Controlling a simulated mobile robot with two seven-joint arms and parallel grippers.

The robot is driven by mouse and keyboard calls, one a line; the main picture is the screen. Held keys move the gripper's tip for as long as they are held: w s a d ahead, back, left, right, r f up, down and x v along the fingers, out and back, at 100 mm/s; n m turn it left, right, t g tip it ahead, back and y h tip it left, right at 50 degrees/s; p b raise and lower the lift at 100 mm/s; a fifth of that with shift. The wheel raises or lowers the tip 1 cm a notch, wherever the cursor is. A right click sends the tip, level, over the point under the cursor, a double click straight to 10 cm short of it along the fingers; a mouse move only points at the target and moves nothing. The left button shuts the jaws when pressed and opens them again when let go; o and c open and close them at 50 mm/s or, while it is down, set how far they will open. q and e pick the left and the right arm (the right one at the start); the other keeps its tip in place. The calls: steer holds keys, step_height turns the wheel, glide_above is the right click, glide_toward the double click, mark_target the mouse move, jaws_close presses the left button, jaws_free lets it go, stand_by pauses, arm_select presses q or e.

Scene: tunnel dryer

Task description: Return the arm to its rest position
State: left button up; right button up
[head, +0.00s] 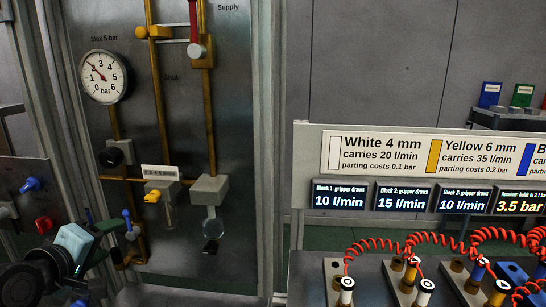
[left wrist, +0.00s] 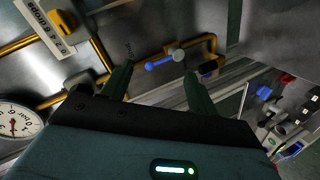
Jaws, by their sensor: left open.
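My left gripper shows at the lower left of the head view (head: 80,247) as a teal body on a dark wrist, in front of the lower left part of the piping panel (head: 235,120). In the left wrist view its two dark green fingers (left wrist: 160,76) stand apart with nothing between them. A blue-handled valve (left wrist: 163,61) on the brass pipe shows beyond the fingertips; its blue handle also shows just right of the gripper in the head view (head: 128,220). My right gripper is in neither view.
The panel carries a round gauge (head: 103,77), a yellow knob (head: 152,196) and a clear-bowled unit (head: 210,190). Red and blue knobs (head: 44,224) are at far left. At right, a bench (head: 312,284) holds coiled red hoses (head: 375,243) below a sign (head: 310,150) and several displays.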

arm_select(q)
steer(key=s+d+f+m+g, duration=0.2)
steer(key=s+f, duration=0.1)
steer(key=f, duration=0.4)
steer(key=s+d+f+m+g, duration=0.1)
steer(key=s+f+m+g, duration=0.15)
steer(key=f, duration=0.45)
steer(key=s+d+f+m+g, duration=0.25)
steer(key=s+f, duration=0.35)
steer(key=s, duration=0.3)
steer(key=s+d+f+m+g, duration=0.2)
steer(key=s+f+m, duration=0.1)
steer(key=s+f, duration=0.45)
steer(key=s+d+f+m+g, duration=0.25)
steer(key=s+f, duration=0.35)
steer(key=s, duration=0.3)
steer(key=w+d+f+t, duration=0.1)
steer(key=w+f+t, duration=0.1)
steer(key=f, duration=0.3)
steer(key=w+d+f+m+t, duration=0.1)
steer(key=w+f+t, duration=0.2)
steer(key=f+t, duration=0.2)
steer(key=shift+w+d+h, duration=0.15)
steer(key=shift+d+h, duration=0.05)
steer(key=shift+h, duration=0.2)
stand_by(1.0)
